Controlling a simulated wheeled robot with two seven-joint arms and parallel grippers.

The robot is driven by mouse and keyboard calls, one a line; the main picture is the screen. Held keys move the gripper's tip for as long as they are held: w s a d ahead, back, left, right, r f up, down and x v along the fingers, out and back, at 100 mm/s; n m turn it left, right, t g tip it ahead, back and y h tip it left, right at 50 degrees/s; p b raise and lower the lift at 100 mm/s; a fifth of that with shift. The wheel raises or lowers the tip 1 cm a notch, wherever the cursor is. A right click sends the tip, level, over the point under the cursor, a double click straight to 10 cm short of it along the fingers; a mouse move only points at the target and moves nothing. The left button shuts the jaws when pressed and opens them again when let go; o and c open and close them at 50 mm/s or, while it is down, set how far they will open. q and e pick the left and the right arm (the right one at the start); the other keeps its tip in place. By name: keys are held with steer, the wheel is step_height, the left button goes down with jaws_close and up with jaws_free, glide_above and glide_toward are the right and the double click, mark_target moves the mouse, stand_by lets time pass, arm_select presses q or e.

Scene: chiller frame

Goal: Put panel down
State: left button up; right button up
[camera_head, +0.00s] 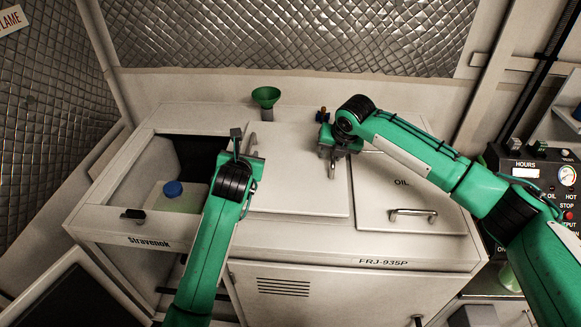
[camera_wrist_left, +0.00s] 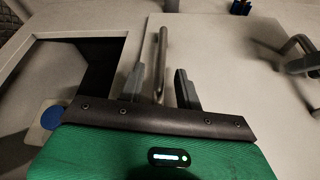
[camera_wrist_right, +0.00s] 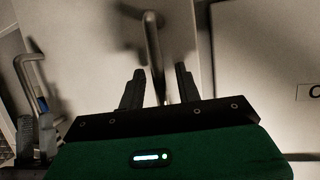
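The pale panel (camera_head: 297,188) lies flat on top of the chiller (camera_head: 330,243), between the open compartment on the left and the OIL lid. It carries a bar handle near each side. My left gripper (camera_head: 247,150) is at the left handle (camera_wrist_left: 160,62); its two fingers stand apart with the handle between them and gaps beside it. My right gripper (camera_head: 330,153) is at the right handle (camera_wrist_right: 153,50), which shows between its spread fingers. Both grippers are open. The lower ends of the handles are partly hidden by the grippers.
The open compartment (camera_head: 185,150) holds a container with a blue cap (camera_head: 172,188). A green funnel (camera_head: 266,97) stands behind the panel. The OIL lid (camera_head: 398,190) with its own handle (camera_head: 413,213) is to the right. A control box (camera_head: 545,190) stands at the far right.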

arm_select(q)
steer(key=v, duration=0.7)
steer(key=shift+s+r, duration=0.15)
steer(key=shift+s, duration=0.3)
arm_select(e)
steer(key=shift+s+r, duration=0.1)
steer(key=shift+r, duration=0.05)
steer(key=v, duration=1.1)
steer(key=shift+s+r, duration=0.15)
steer(key=shift+r, duration=0.15)
arm_select(q)
steer(key=shift+r, duration=0.15)
arm_select(e)
steer(key=shift+d+r, duration=0.1)
